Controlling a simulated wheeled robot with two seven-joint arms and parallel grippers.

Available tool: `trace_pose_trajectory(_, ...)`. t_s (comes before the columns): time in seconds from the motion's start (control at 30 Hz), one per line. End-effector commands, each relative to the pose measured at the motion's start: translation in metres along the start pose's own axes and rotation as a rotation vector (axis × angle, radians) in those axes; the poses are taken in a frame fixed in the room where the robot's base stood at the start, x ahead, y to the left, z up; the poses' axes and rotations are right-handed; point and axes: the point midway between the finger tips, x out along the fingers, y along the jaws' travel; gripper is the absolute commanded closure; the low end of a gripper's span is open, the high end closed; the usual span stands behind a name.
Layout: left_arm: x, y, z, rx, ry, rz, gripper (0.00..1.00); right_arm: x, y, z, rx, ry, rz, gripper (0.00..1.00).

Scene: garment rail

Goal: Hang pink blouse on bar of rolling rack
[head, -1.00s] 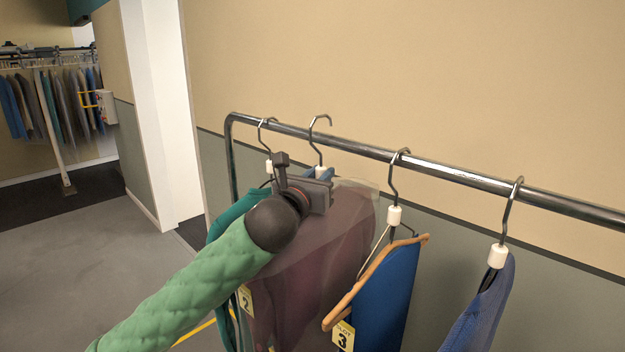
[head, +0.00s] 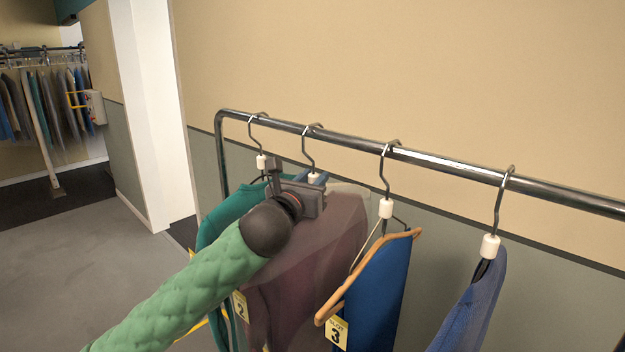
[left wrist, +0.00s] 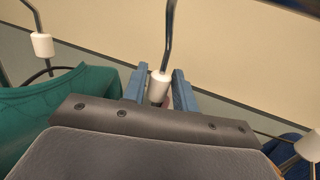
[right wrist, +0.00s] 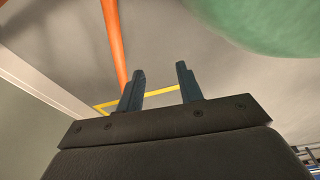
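The pink blouse (head: 323,250), a dusky mauve garment under a clear cover, hangs in the head view between a teal garment and a blue one. Its hanger hook (head: 309,148) is at the bar (head: 450,171) and looks to be over it. My left gripper (head: 314,190) is at the hanger's neck, below its white collar (head: 314,177). My right gripper (right wrist: 161,80) is open and empty, away from the rack.
A teal garment (head: 216,230) hangs left of the blouse. A blue garment (head: 376,290) on a wooden hanger (head: 352,277) and another blue garment (head: 470,315) hang to the right. In the right wrist view an orange pole (right wrist: 114,45) stands near my right gripper.

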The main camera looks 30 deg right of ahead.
Motion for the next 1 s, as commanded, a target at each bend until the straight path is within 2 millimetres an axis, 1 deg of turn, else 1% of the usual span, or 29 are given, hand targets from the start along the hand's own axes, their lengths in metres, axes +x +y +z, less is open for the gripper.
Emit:
trace_pose_trajectory(0.03,0.0,0.0,0.0,0.0,0.0,0.0,0.61,0.0,0.0,0.001,0.0,-0.001,0.0,0.64)
trace_pose_trajectory(0.07,0.0,0.0,0.0,0.0,0.0,0.0,0.55,0.0,0.0,0.001,0.0,-0.001,0.0,0.64)
trace_pose_trajectory(0.1,0.0,0.0,0.0,0.0,0.0,0.0,0.53,0.0,0.0,0.001,0.0,-0.001,0.0,0.64)
trace_pose_trajectory(0.37,-0.001,0.0,-0.001,0.0,0.001,0.0,0.53,0.001,-0.001,-0.001,0.001,0.001,-0.001,0.64)
trace_pose_trajectory(0.47,-0.004,0.0,-0.002,0.001,0.0,0.0,0.53,0.003,-0.002,-0.002,0.001,-0.001,-0.002,0.64)
trace_pose_trajectory(0.53,-0.01,0.001,-0.003,0.001,0.0,0.0,0.53,0.004,-0.003,-0.006,0.002,-0.005,-0.003,0.64)
trace_pose_trajectory(0.6,-0.018,0.001,-0.004,0.001,-0.001,0.0,0.53,-0.003,-0.009,-0.02,0.004,0.007,-0.008,0.64)
trace_pose_trajectory(0.7,-0.032,0.001,-0.004,0.003,0.0,0.0,0.53,-0.009,-0.011,-0.031,0.007,0.006,-0.011,0.64)
trace_pose_trajectory(1.0,-0.066,0.0,-0.002,0.001,0.0,0.0,0.53,-0.032,-0.018,-0.054,0.017,-0.014,-0.02,0.64)
